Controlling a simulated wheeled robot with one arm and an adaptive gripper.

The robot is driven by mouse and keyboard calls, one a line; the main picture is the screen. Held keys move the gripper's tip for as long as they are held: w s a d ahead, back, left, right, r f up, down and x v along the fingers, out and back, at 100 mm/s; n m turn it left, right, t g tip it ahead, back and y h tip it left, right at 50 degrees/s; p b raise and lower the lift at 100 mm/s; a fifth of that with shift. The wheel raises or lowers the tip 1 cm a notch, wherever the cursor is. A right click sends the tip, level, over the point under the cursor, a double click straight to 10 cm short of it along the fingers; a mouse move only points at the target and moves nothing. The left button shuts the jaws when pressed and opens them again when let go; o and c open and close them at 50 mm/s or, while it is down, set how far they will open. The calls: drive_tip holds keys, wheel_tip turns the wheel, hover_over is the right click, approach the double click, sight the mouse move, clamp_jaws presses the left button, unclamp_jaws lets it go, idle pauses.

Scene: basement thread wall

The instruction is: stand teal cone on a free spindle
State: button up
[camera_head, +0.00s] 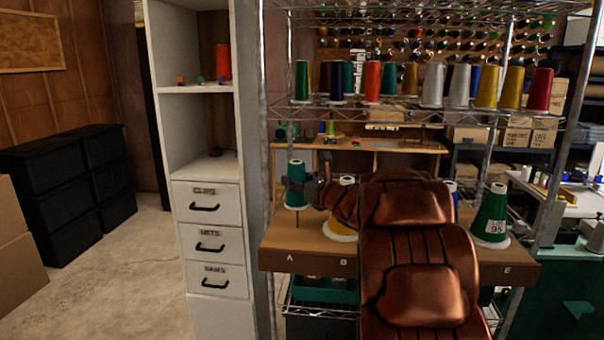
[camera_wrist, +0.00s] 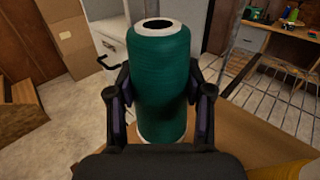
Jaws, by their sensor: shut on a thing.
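The teal cone (camera_head: 296,182) is upright near the left end of the brown spindle board (camera_head: 275,258), above the letter A. My gripper (camera_head: 306,192) is shut on it from the right. In the wrist view the teal cone (camera_wrist: 160,80) stands between both fingers of my gripper (camera_wrist: 160,105), its open top facing up. In the head view a thin spindle (camera_head: 297,220) shows below the cone, with a gap between the cone's base and the board. Whether the spindle tip is inside the cone I cannot tell.
A yellow cone (camera_head: 340,231) stands at B, partly behind my arm. A large green cone (camera_head: 491,215) labelled LOT 95 stands at E. My arm hides the board's middle. A wire shelf (camera_head: 400,103) of cones is above; a white drawer cabinet (camera_head: 210,225) is left.

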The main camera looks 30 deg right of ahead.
sight(304, 205)
drive_tip(key=shift+d+f, duration=0.1)
drive_tip(key=shift+f, duration=2.15)
drive_tip(key=f+b, duration=0.1)
drive_tip(key=b, duration=0.2)
drive_tip(key=shift+f, duration=0.2)
drive_tip(key=shift+s+b, duration=0.1)
drive_tip(key=shift+b, duration=0.8)
drive_tip(key=shift+f+b, duration=0.35)
drive_tip(key=shift+b, duration=0.15)
drive_tip(key=o, duration=1.3)
